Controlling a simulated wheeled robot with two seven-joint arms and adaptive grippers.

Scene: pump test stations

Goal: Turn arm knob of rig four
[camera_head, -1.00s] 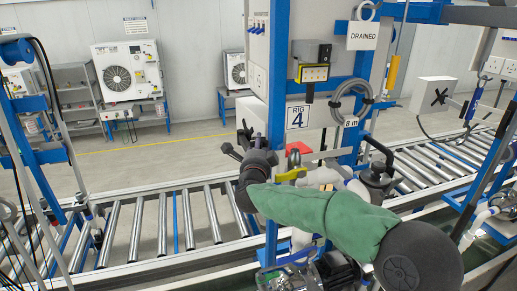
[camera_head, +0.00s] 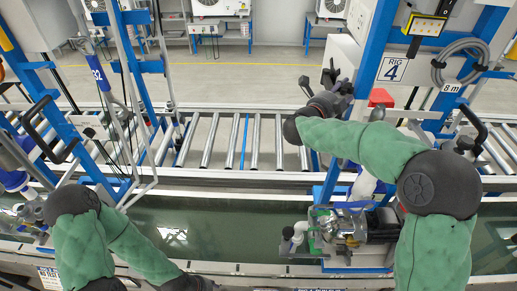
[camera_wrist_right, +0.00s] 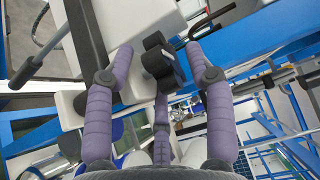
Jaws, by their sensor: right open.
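The RIG 4 sign (camera_head: 393,69) hangs on a blue post at the upper right of the head view. My right arm reaches to the left side of this rig, and its gripper (camera_head: 328,76) is beside a white box (camera_head: 345,55) there. In the right wrist view, the purple fingers of my right gripper (camera_wrist_right: 160,75) are spread open. A black lobed knob (camera_wrist_right: 158,58) on a white box (camera_wrist_right: 145,20) shows between them; I cannot tell whether any finger touches it. In the head view the knob is hidden or too small to make out. My left arm is at the lower left, its gripper out of frame.
A roller conveyor (camera_head: 230,140) runs across behind the rigs. A pump (camera_head: 350,225) sits low on rig 4. A hose coil (camera_head: 460,60) hangs right of the sign. Another blue-framed rig (camera_head: 135,70) stands at the left. The dark green strip (camera_head: 220,225) between the rigs is largely clear.

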